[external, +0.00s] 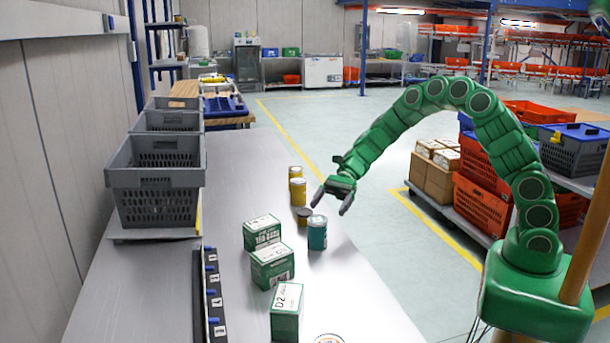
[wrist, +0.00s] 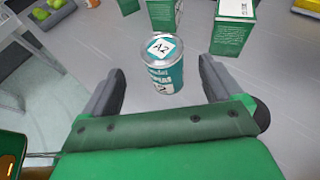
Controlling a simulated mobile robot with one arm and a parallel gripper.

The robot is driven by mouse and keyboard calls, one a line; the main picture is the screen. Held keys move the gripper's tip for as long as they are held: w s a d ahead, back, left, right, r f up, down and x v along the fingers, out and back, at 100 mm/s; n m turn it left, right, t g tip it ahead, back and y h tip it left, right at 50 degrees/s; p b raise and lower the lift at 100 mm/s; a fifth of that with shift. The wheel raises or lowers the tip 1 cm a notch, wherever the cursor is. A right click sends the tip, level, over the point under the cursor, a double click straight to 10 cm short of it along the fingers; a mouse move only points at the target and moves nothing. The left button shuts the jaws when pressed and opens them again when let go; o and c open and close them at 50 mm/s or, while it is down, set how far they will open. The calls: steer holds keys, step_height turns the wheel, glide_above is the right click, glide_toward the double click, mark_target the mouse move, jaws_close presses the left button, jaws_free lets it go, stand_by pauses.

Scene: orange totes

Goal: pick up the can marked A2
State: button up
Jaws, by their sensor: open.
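The can marked A2 (wrist: 165,70) is teal with a white label on its lid. In the wrist view it stands upright between my open fingers, a little beyond their tips. In the external view the teal can (external: 317,234) stands on the grey table near its right edge. My gripper (external: 331,197) is open and empty, above the can and a little to its right in the picture. It also shows at the bottom of the wrist view (wrist: 157,88). No finger appears to touch the can.
A short dark yellow can (external: 304,217) stands close beside the teal can. Yellow cans (external: 298,191) stand farther back. Green-and-white boxes (external: 272,266) stand to the left and in front. Grey crates (external: 157,180) line the left side. The table's right edge is near.

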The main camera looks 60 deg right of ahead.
mark_target(317, 222)
steer(key=shift+x, duration=3.9)
steer(key=shift+w+d+f, duration=0.1)
steer(key=shift+w, duration=0.1)
steer(key=c, duration=1.3)
